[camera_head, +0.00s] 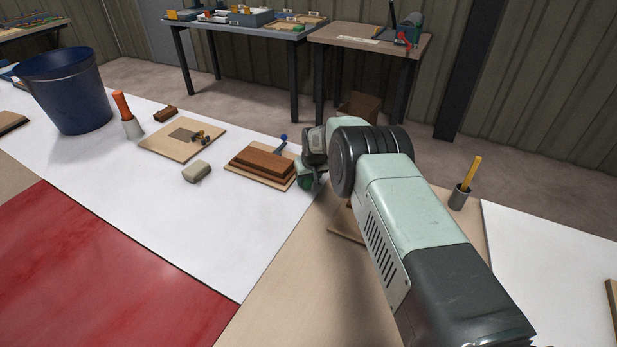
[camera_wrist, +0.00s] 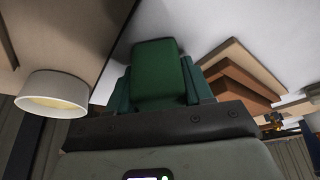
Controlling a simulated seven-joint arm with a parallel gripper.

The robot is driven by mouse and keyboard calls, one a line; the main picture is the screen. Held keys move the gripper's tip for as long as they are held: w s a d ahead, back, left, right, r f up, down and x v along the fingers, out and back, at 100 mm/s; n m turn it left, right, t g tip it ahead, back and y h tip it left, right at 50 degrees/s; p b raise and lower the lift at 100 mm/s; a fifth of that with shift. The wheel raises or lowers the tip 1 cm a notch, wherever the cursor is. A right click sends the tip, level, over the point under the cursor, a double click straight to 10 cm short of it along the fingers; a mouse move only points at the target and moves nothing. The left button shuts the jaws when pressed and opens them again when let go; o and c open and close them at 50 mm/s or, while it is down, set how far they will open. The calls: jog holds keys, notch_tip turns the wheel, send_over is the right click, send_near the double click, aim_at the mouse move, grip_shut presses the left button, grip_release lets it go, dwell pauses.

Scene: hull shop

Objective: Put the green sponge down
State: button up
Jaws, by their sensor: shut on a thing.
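My gripper (camera_wrist: 158,84) is shut on the green sponge (camera_wrist: 158,68), with a finger on each side of it in the wrist view. In the head view my gripper (camera_head: 311,168) is beside the right end of a wooden board, and a bit of green shows at its lower side. The arm hides most of the sponge there. The sponge appears over or near the edge between the white sheet (camera_head: 265,230) and the tan tabletop (camera_head: 275,295). I cannot tell whether it touches the surface.
A brown block (camera_head: 268,160) lies on the board (camera_head: 258,178) close by. A grey sponge-like block (camera_head: 196,171), a board with a dark patch (camera_head: 168,148) and a blue bucket (camera_head: 64,92) stand left. A cup with a yellow handle (camera_head: 461,197) is right. White sheet in front is clear.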

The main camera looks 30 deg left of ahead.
jog(key=shift+f, duration=0.1)
jog(key=o, duration=0.9)
jog(key=shift+o, duration=0.2)
jog(key=shift+s+d+r, duration=0.1)
jog(key=shift+r, duration=0.45)
jog(key=v, duration=1.1)
jog(key=shift+r, duration=0.1)
